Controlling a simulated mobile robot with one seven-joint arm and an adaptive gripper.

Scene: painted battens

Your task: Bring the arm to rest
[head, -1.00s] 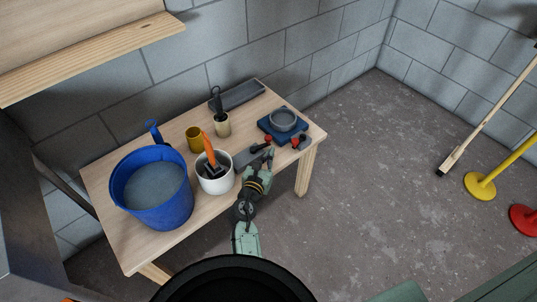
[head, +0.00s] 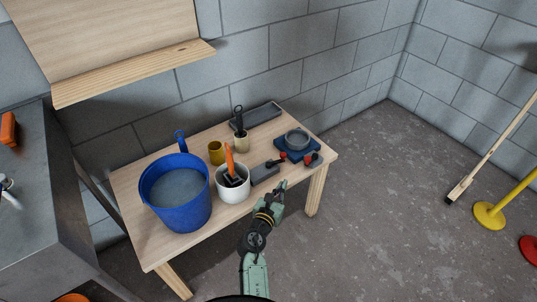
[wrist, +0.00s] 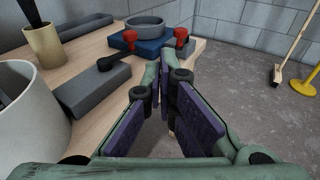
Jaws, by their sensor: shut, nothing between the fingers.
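My gripper (head: 281,187) is in front of the wooden table (head: 150,250), just off its front right edge, with nothing held. In the wrist view my gripper (wrist: 162,65) shows its two dark-padded fingers with their tips close together. The fingertips point toward the table's right end, where a grey bowl (head: 297,139) sits on a blue block (head: 296,153). Red-knobbed items (head: 312,158) lie beside the block. A grey block (head: 265,175) lies on the table to the left of my fingers.
A white pot (head: 233,192) with an orange-handled tool stands left of my gripper. A blue bucket (head: 178,205), yellow mug (head: 216,152) and tan cup (head: 241,142) stand on the table. Open floor (head: 400,220) lies to the right. A broom (head: 490,150) leans far right.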

